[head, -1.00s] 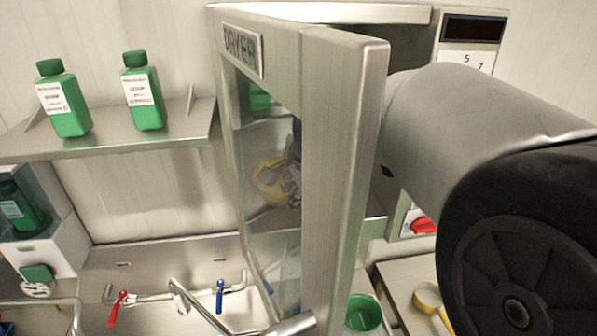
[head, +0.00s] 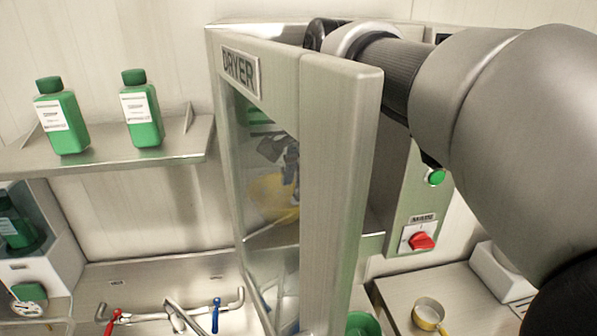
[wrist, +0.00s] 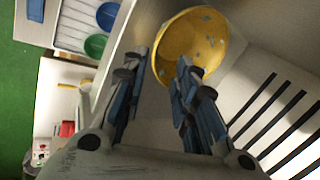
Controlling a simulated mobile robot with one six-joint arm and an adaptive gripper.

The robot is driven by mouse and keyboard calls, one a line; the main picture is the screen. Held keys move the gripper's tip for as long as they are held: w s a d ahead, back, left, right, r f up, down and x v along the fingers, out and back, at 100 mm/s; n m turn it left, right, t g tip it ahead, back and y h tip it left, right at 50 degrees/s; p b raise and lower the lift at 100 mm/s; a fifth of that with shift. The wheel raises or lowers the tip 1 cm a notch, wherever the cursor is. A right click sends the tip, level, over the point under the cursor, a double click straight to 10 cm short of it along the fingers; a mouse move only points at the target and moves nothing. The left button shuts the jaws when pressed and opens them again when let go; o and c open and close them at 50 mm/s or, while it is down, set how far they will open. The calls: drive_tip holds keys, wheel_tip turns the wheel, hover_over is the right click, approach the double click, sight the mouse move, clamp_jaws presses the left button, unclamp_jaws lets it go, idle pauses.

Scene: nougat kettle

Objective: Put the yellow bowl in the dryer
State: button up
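The dryer (head: 398,215) stands in the middle of the head view, its labelled door (head: 338,190) swung open toward me. The yellow bowl (head: 268,190) shows dimly through the door glass, inside the dryer. In the wrist view the yellow bowl (wrist: 205,38) lies just beyond my fingertips, with its spotted inside showing, near a slotted grey panel. My gripper (wrist: 164,62) has its fingers apart, with a clear gap between them. In the head view my gripper (head: 282,155) shows only through the glass.
My arm reaches over and behind the door into the dryer. A green button (head: 436,177) and a red switch (head: 421,241) are on the dryer's front. Two green bottles (head: 143,115) stand on the left shelf. A yellow-rimmed cup (head: 429,312) stands on the right counter.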

drive_tip(key=s+d+f+n, duration=0.4)
drive_tip(key=s, duration=0.4)
drive_tip(key=s+d+f+n+h, duration=0.1)
drive_tip(key=s+d+f+n, duration=0.3)
drive_tip(key=s, duration=0.5)
drive_tip(key=s+d+f+n+h, duration=0.1)
drive_tip(key=s+d+f+n, duration=0.3)
drive_tip(key=s+d+f, duration=0.2)
drive_tip(key=shift+s+d+n, duration=0.15)
drive_tip(key=shift+s+n, duration=0.15)
drive_tip(key=shift+s, duration=0.95)
